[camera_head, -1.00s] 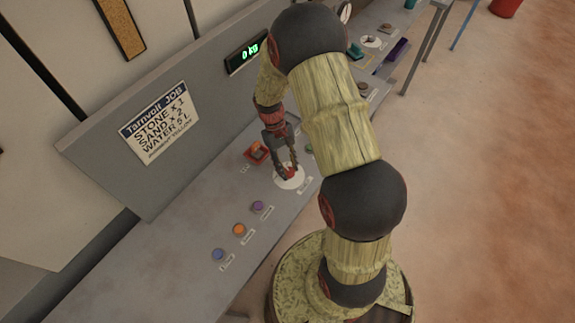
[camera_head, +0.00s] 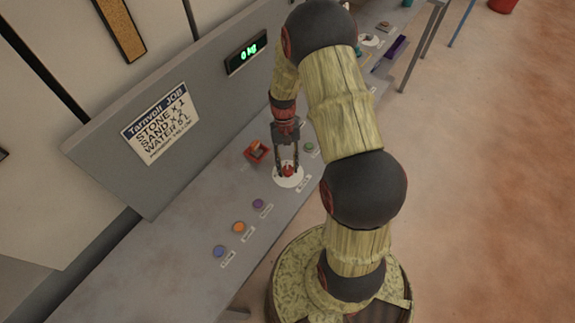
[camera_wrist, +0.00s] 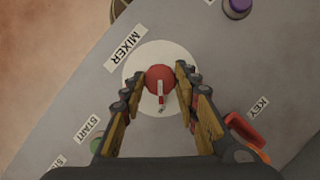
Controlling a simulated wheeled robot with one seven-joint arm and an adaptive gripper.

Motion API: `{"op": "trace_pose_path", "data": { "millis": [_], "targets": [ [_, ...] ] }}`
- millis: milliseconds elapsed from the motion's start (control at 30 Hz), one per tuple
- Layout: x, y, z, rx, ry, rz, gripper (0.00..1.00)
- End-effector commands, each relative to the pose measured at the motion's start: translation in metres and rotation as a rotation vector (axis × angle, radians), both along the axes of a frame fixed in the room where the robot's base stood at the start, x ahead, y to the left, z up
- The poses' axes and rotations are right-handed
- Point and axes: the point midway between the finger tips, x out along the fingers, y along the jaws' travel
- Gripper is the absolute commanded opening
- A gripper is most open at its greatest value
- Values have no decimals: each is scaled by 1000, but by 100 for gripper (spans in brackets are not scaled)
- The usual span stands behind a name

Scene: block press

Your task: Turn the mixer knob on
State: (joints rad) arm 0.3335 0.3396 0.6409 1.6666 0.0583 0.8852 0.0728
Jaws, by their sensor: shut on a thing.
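The mixer knob (camera_head: 288,170) is a red round knob on a white disc (camera_head: 288,182) on the grey console. In the wrist view the knob (camera_wrist: 160,77) carries a white pointer line that runs toward the bottom of the picture, with a small red mark near its end. A "MIXER" label (camera_wrist: 130,47) lies beside the disc. My gripper (camera_wrist: 160,82) reaches down over the disc, with one finger on each side of the knob, shut on it. In the head view my gripper (camera_head: 288,168) stands over the same knob.
A red key switch (camera_head: 256,151) sits close to the disc on its left. A green start button (camera_head: 309,147) is on the other side. Purple (camera_head: 258,204), orange (camera_head: 239,229) and blue (camera_head: 219,252) buttons line the console's near part. The display (camera_head: 247,53) reads 0 kg.

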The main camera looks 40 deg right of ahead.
Motion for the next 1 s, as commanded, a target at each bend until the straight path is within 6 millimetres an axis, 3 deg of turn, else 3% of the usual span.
{"op": "trace_pose_path", "data": {
  "millis": [267,300,567,1000],
  "targets": [
    [0,0,0,0,0,-1,5],
    [0,0,0,0,0,-1,32],
    [0,0,0,0,0,0,47],
    [4,-2,8,0,-3,0,48]
  ]
}}
